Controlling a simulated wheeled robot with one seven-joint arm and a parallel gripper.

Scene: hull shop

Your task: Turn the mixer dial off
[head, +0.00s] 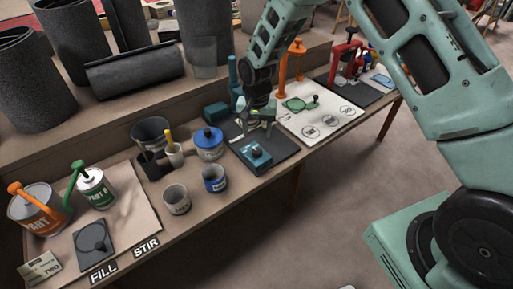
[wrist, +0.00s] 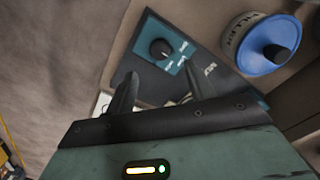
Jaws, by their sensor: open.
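The mixer dial (wrist: 160,48) is a round black knob on a teal panel (wrist: 150,32), with small white lettering beside it that is too small to read. In the head view the teal control box (head: 254,157) sits at the front of a dark mat (head: 280,150). I cannot tell which setting the dial points to. My gripper (wrist: 158,92) is open and empty, its two fingers apart and short of the dial in the wrist view. In the head view my gripper (head: 262,125) hangs just above and behind the control box. The dial is not covered.
A blue-lidded filler tin (wrist: 268,45) stands beside the mixer; it also shows in the head view (head: 208,142). A white board with an orange stand (head: 290,68) is to the right. The floor in front is clear.

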